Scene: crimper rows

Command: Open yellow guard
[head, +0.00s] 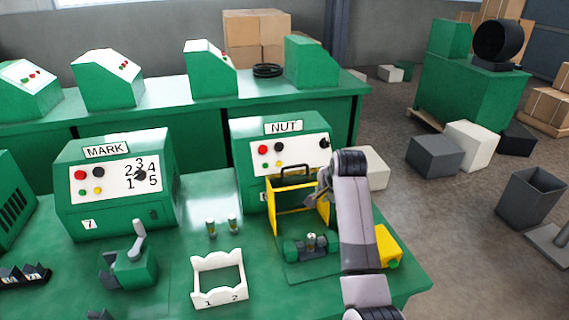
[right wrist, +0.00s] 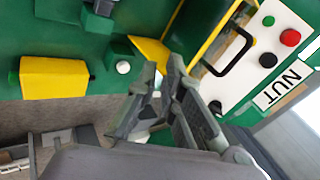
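The yellow guard (head: 275,222) is an upright open frame with a black handle (head: 296,170) on top, at the front of the green NUT machine (head: 282,128). In the right wrist view, the guard (right wrist: 212,30) and handle (right wrist: 232,56) show at upper right. My right gripper (head: 323,188) is beside the guard's right side in the head view. In the right wrist view, its fingertips (right wrist: 163,68) have a narrow gap with nothing between them. The handle is apart from the fingers. My right arm hides part of the machine. My left gripper is out of view.
A green fixture (head: 310,246) sits below the guard, with a yellow block (head: 388,246) to its right. A white rack (head: 219,279), two small cylinders (head: 222,225), a lever press (head: 132,262) and the MARK machine (head: 115,180) stand left.

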